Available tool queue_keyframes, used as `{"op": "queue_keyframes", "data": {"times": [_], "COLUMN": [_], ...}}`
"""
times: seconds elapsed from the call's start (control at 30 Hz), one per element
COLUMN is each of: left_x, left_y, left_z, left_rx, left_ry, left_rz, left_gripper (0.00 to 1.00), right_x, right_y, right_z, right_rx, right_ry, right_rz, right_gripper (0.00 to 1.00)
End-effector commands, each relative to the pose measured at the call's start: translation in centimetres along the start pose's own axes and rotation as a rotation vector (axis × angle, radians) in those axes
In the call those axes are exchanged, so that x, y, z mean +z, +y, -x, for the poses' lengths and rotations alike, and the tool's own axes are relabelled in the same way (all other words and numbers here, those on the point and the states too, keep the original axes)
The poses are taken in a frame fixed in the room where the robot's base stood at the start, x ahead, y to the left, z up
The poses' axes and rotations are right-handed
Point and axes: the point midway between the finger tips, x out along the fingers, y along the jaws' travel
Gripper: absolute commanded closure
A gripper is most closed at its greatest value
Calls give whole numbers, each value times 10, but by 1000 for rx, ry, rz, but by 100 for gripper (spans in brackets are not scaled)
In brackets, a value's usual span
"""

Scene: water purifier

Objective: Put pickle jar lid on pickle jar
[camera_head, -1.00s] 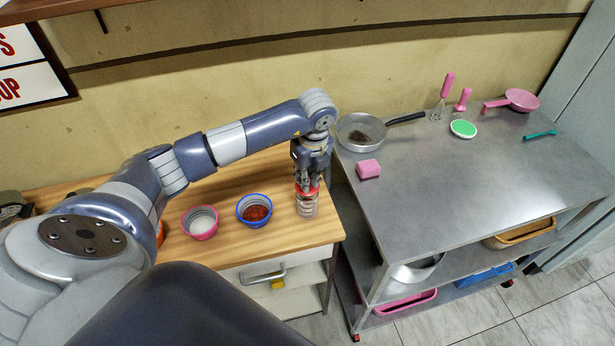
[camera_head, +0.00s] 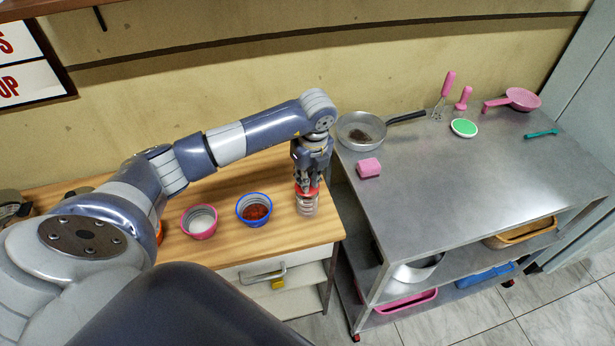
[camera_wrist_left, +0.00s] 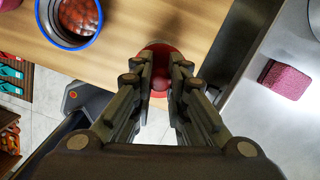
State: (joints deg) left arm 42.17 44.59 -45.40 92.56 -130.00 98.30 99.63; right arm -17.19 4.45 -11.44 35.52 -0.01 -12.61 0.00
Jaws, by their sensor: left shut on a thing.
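The clear pickle jar (camera_head: 308,208) stands upright on the wooden counter near its right end. The red pickle jar lid (camera_head: 307,190) is at the jar's top, between the fingers of my left gripper (camera_head: 307,186). In the left wrist view the red lid (camera_wrist_left: 160,50) shows between and beyond the two fingers, and the gripper (camera_wrist_left: 160,82) is shut on it from above. The fingers hide part of the lid, and I cannot tell whether it is seated flat on the jar. My right gripper is not in view.
A pink-rimmed bowl (camera_head: 199,222) and a blue-rimmed bowl (camera_head: 254,210) with red contents stand left of the jar. A metal table (camera_head: 470,190) to the right holds a pan (camera_head: 361,131), a pink sponge (camera_head: 369,168) and utensils. A gap separates table and counter.

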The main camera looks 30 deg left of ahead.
Motion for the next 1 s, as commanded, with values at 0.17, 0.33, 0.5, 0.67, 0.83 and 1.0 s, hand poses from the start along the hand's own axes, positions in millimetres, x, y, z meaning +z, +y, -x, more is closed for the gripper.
{"op": "queue_keyframes", "data": {"times": [0.17,0.33,0.5,0.67,0.83,1.0], "left_x": [-1,-1,-2,-2,-3,-3], "left_y": [0,0,0,0,0,0], "left_z": [-5,-8,-12,-15,-17,-17], "left_rx": [0,0,0,0,0,0], "left_ry": [0,0,0,0,0,0], "left_rz": [0,0,0,0,0,0], "left_gripper": [98,98,98,98,98,98], "right_x": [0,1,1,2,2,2], "right_y": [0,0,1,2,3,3], "right_z": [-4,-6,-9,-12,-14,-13], "right_rx": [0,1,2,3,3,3], "right_ry": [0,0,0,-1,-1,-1], "right_rz": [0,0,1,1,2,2], "right_gripper": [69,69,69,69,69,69]}}
